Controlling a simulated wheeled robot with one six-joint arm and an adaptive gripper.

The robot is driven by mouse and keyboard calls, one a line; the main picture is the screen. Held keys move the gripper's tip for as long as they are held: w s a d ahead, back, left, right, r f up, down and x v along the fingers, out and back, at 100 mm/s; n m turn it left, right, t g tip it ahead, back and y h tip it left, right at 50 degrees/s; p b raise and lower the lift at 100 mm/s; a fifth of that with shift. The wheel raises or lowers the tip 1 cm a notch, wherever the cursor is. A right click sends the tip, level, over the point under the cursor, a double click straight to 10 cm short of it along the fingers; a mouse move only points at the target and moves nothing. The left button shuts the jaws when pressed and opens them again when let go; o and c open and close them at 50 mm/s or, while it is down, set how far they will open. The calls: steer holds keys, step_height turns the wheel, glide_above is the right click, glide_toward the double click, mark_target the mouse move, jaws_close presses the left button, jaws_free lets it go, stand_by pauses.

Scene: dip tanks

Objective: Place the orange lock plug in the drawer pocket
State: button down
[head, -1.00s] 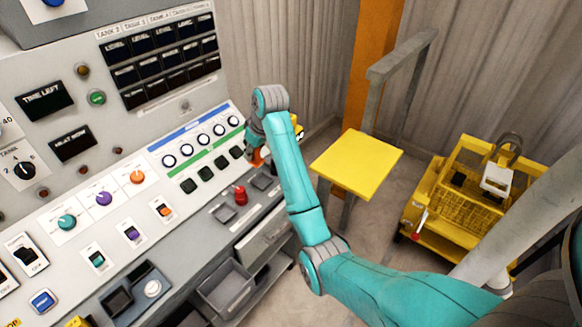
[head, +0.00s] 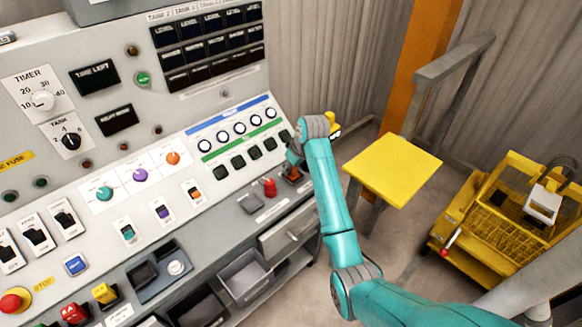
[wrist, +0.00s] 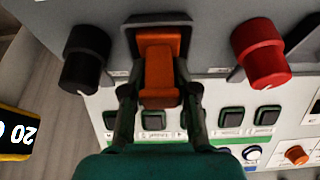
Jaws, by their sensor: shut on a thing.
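The orange lock plug (wrist: 158,75) is between the fingers of my gripper (wrist: 158,95), which is shut on it. A dark square surround shows behind the plug on the grey ledge; I cannot tell whether the plug sits in it or is just above it. In the head view my gripper (head: 293,162) is low at the right end of the console ledge, with a bit of the orange plug (head: 292,174) showing under it. An open grey drawer (head: 246,276) is below the ledge, and another drawer front with a handle (head: 289,232) is to its right.
A red plug (head: 270,187) stands on the ledge just left of my gripper; it also shows in the wrist view (wrist: 260,50). A black knob-like piece (wrist: 86,60) is on the other side. A yellow stand (head: 394,169) and yellow cart (head: 500,215) are to the right.

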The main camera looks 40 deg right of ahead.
steer(key=c, duration=0.9)
jaws_free()
steer(key=shift+f, duration=0.15)
steer(key=v, duration=1.2)
